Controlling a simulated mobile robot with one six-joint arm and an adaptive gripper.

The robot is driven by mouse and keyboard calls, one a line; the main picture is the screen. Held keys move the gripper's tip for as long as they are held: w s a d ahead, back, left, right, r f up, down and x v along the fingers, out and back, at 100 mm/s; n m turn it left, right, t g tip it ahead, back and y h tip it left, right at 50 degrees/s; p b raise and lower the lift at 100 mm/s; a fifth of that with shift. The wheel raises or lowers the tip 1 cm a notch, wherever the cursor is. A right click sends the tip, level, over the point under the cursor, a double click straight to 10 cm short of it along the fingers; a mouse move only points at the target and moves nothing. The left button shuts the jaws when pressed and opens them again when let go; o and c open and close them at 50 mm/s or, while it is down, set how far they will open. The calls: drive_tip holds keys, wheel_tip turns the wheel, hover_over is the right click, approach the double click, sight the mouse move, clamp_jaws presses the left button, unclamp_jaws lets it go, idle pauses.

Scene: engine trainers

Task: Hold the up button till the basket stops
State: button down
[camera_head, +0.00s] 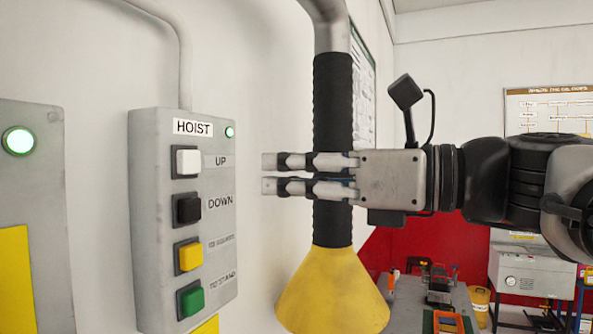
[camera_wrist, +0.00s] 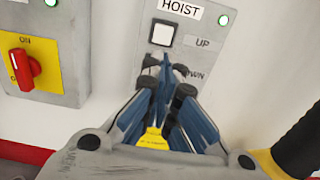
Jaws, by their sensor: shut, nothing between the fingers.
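The hoist control box (camera_head: 147,230) is a grey panel on the white wall, labelled HOIST, with a lit green lamp at its top right. Its white UP button (camera_head: 187,162) is the topmost, with the black DOWN button (camera_head: 188,209) below it. In the wrist view the UP button (camera_wrist: 163,34) shows just beyond my fingertips. My gripper (camera_head: 268,174) is shut and empty, to the right of the box in the head view and pointing left toward it. A gap shows between the fingertips and the panel. In the wrist view my gripper (camera_wrist: 166,66) partly covers the DOWN button. The basket is not in view.
A yellow button (camera_head: 189,256) and a green button (camera_head: 191,300) sit lower on the box. A black hose with a yellow funnel (camera_head: 330,295) hangs behind my gripper. A grey box with a red rotary switch (camera_wrist: 25,69) is left of the panel.

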sight(192, 171)
drive_tip(key=p+x, duration=0.1)
drive_tip(key=x, duration=1)
drive_tip(key=shift+w+a, duration=0.1)
drive_tip(key=shift+a, duration=0.1)
